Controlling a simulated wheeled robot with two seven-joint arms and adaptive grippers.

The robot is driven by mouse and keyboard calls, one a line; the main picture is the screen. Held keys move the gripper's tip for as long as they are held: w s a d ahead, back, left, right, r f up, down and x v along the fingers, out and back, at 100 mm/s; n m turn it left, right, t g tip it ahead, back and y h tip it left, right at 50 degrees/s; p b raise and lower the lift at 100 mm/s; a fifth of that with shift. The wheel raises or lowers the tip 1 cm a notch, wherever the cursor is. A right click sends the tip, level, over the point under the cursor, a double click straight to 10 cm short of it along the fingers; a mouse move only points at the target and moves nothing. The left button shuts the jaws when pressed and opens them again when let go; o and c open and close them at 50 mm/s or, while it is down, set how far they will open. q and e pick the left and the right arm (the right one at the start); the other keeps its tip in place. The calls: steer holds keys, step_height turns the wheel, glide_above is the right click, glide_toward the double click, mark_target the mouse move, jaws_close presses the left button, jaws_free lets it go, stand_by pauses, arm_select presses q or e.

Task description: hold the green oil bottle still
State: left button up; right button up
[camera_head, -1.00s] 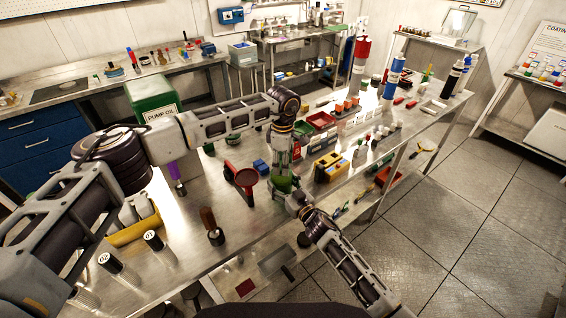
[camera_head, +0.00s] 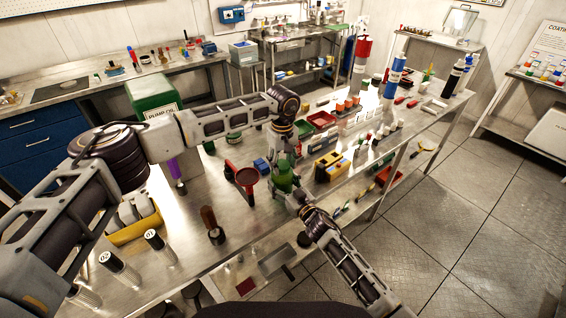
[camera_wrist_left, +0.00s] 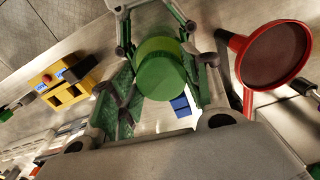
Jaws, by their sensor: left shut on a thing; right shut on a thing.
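The green oil bottle (camera_head: 284,178) stands near the front edge of the steel bench, between my two grippers. In the left wrist view its round green top (camera_wrist_left: 160,68) faces the camera. My right gripper (camera_head: 292,196) reaches in from the front right and is shut on the bottle lower down. The grippers hide parts of the bottle, and I cannot see its base clearly.
A yellow holder (camera_head: 329,166) sits to the right.

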arm_select(q)
steer(key=m, duration=0.7)
steer(key=shift+a, duration=0.25)
steer(key=m, duration=0.6)
steer(key=shift+w+a+m, duration=0.1)
steer(key=shift+w+m, duration=0.05)
steer(key=shift+m, duration=0.25)
steer(key=o, duration=0.6)
steer(key=shift+r, duration=0.1)
steer(key=shift+r, duration=2.1)
steer(key=shift+c, duration=0.2)
